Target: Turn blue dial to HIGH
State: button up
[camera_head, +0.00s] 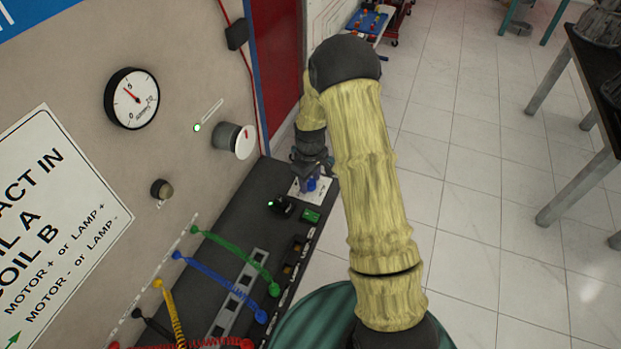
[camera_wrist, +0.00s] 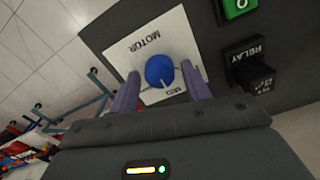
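The blue dial (camera_wrist: 159,70) sits on a white plate (camera_wrist: 177,34) marked MOTOR in the wrist view. A small white mark on the dial's near edge points toward the MED label. I cannot see a HIGH label; the fingers cover parts of the plate. My gripper (camera_wrist: 160,72) is open, with one purple-grey finger on each side of the dial and a small gap visible on both sides. In the head view, my gripper (camera_head: 309,168) points down over the blue dial (camera_head: 312,184), which is partly hidden beneath it.
Coloured cables (camera_head: 235,260) loop over the panel. Open floor lies to the right.

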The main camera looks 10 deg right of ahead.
jog(key=c, duration=0.7)
jog(key=shift+m, duration=0.4)
jog(key=m+b, duration=0.1)
jog(key=m, duration=1)
jog(key=shift+b, duration=0.3)
jog(key=shift+w, duration=0.1)
jog(key=o, duration=1)
jog(key=shift+c, duration=0.2)
